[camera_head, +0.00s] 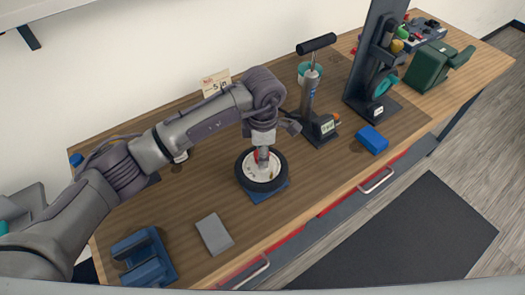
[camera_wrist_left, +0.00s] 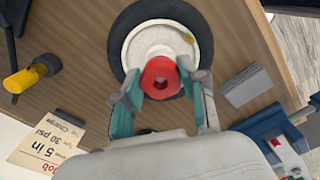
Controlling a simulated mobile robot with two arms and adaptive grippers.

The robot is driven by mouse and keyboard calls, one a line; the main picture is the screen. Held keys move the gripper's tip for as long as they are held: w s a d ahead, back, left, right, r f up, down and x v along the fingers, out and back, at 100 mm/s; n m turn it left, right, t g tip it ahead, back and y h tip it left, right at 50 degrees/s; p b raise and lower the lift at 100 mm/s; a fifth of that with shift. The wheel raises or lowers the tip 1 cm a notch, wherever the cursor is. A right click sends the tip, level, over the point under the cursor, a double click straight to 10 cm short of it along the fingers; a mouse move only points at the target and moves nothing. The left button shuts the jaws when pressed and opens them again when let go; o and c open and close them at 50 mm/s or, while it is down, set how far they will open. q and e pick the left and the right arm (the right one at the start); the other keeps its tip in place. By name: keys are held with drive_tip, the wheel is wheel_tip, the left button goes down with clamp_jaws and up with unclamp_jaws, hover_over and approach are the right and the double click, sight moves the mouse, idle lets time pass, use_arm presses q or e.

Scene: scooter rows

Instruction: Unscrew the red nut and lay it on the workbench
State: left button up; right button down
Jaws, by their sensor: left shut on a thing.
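In the left wrist view the nut (camera_wrist_left: 152,70) shows as a red ring with a dark centre hole, at the wheel's hub (camera_wrist_left: 133,48). My left gripper (camera_head: 263,157) points down over the hub and is shut on the nut, a finger on either side of it. In the head view the gripper partly hides the nut. My right gripper is not in view.
A blue block (camera_head: 371,140), a pump (camera_head: 310,88) and a dark stand (camera_head: 362,75) are to the right. A grey plate (camera_head: 215,234) and a blue holder (camera_head: 142,258) lie front left. Bare bench lies between the wheel and the grey plate.

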use_arm(q)
drive_tip(key=n, duration=1.1)
drive_tip(key=n+p, duration=0.1)
drive_tip(key=n, duration=0.4)
drive_tip(key=n+p, duration=0.1)
drive_tip(key=n, duration=0.3)
drive_tip(key=shift+n, duration=0.4)
drive_tip(key=shift+s+f+n, duration=0.1)
drive_tip(key=shift+n, duration=0.4)
